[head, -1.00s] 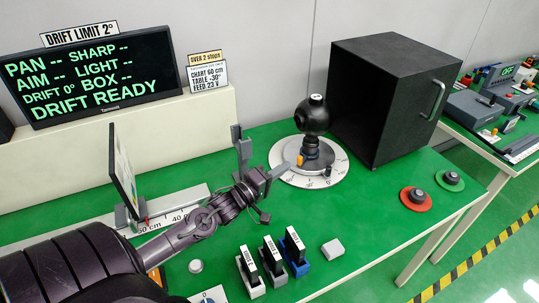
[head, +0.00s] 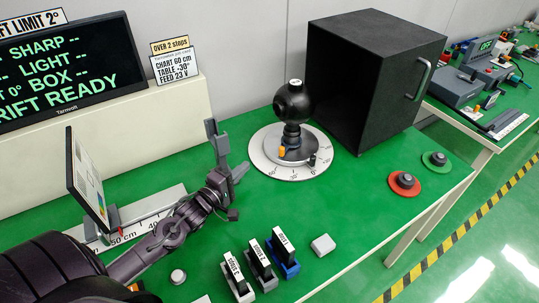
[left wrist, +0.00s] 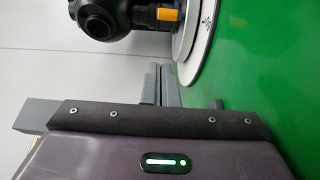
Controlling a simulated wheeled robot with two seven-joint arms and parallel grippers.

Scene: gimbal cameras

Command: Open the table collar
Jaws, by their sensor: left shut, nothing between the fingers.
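The round turntable (head: 262,160) has a white graduated dial, with a black ball-shaped device on a post (head: 294,103) at its centre. A small orange piece (head: 282,152) sits by the post's foot, and a small black knob (head: 312,159) stands at the dial's front right. No part is labelled as the collar. My left gripper (head: 243,170) is shut and empty, just left of the dial. In the left wrist view, its fingers (left wrist: 158,72) lie together, pointing towards the dial edge (left wrist: 205,40) and the orange piece (left wrist: 167,14). My right gripper is not in view.
A black box (head: 365,85) stands behind right of the turntable. A chart panel (head: 88,180) on a scale rail is at left. The green table between is clear.

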